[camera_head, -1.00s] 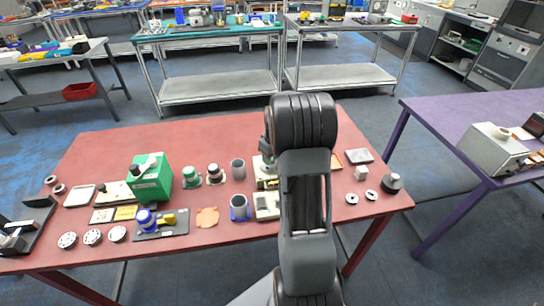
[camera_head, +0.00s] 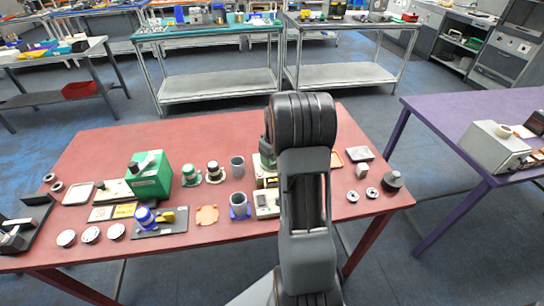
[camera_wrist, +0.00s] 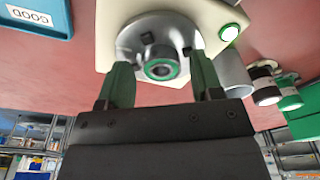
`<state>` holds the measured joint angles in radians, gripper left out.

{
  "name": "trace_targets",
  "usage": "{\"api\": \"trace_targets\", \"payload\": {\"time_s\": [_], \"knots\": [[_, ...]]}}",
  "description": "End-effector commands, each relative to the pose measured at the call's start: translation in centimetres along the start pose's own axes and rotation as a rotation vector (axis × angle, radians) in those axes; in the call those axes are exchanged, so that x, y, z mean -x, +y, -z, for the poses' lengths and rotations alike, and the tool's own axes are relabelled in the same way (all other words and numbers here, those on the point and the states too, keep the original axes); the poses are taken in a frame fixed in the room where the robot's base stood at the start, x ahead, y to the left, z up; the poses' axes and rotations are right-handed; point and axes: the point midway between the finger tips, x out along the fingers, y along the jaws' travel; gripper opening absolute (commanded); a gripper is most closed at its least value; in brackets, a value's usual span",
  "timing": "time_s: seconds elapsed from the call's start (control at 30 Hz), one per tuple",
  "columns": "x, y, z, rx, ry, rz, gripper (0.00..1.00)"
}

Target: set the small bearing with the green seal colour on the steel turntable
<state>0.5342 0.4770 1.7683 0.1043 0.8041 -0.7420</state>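In the wrist view, the small bearing with the green seal ring (camera_wrist: 160,69) sits at the middle of the round steel turntable (camera_wrist: 132,43). The turntable is mounted on a cream base (camera_wrist: 107,12) with a lit green button. My gripper (camera_wrist: 158,76) has its two green fingers on either side of the bearing, with a visible gap on both sides. It is open and the bearing appears free of the fingers. In the head view my arm hides the gripper, the bearing and most of the turntable.
A blue tray marked GOOD (camera_wrist: 40,14) is near the turntable in the wrist view. A grey cylinder (camera_head: 237,167), a blue-based cup (camera_head: 239,204) and a green box (camera_head: 150,176) stand left of my arm. Small discs (camera_head: 353,196) lie to the right.

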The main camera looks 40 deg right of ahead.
Motion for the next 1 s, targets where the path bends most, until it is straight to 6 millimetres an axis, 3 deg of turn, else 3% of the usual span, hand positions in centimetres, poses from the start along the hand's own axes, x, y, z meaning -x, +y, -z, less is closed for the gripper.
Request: {"api": "trace_targets", "payload": {"time_s": [0.37,0.53,1.0], "knots": [[0.6,0.0,0.1,0.000,0.001,0.000,0.66],[2.7,0.1,0.2,0.000,0.004,-0.003,0.66],[11.2,0.0,0.2,0.000,0.001,-0.001,0.66]]}}
